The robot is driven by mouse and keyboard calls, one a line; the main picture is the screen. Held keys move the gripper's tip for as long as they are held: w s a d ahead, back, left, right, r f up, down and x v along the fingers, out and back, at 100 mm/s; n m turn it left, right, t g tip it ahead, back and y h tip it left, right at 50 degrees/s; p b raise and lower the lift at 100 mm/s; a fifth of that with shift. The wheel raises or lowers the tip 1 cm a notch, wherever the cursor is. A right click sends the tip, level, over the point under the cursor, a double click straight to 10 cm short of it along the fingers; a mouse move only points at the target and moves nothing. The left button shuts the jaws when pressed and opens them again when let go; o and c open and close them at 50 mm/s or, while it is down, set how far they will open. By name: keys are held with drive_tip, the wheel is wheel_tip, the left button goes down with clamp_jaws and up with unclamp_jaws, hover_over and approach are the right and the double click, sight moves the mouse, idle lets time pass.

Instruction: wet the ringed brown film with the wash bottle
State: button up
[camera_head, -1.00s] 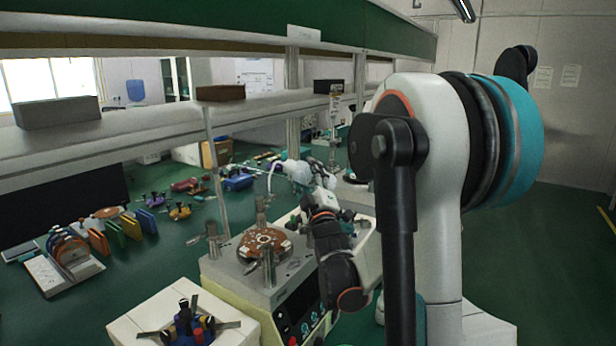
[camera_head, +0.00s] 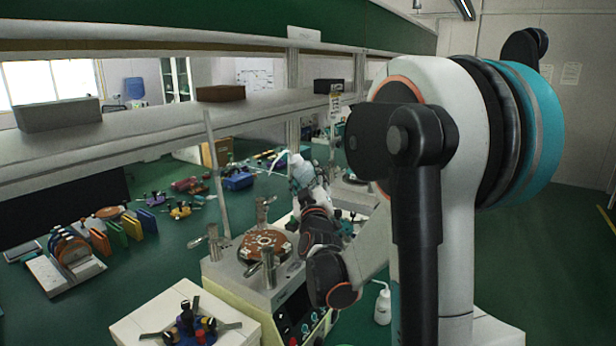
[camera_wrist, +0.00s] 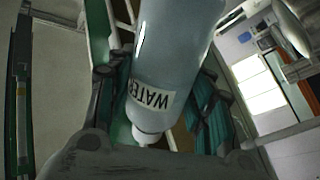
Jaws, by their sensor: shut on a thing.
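My gripper (camera_head: 304,182) is shut on a white wash bottle (camera_head: 300,166), held tilted in the air behind the near lapping machine. In the wrist view the bottle (camera_wrist: 175,55) fills the middle, with a "WATER" label, and lies between the fingers of my gripper (camera_wrist: 158,100). Its thin spout shows faintly at the upper left of the bottle in the head view. A brown disc (camera_head: 265,247) with pale patches lies on top of the near machine, in front of and left of my gripper. I cannot make out which film is ringed, nor any liquid.
Metal posts (camera_head: 215,242) stand around the disc. A shelf (camera_head: 150,130) on uprights runs over the bench. A second wash bottle (camera_head: 382,303) stands below my arm. A white box with a knobbed fixture (camera_head: 188,322) is at the front. Racked coloured plates (camera_head: 120,232) are at left.

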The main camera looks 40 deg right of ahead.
drive_tip(key=shift+m, duration=0.5)
drive_tip(key=shift+g, duration=0.3)
drive_tip(key=shift+r+m+g+p, duration=0.15)
drive_tip(key=shift+m+g+p, duration=0.25)
drive_tip(key=shift+m+p, duration=0.45)
drive_tip(key=shift+m+g, duration=0.3)
drive_tip(key=shift+m, duration=0.35)
drive_tip(key=shift+w+a, duration=0.1)
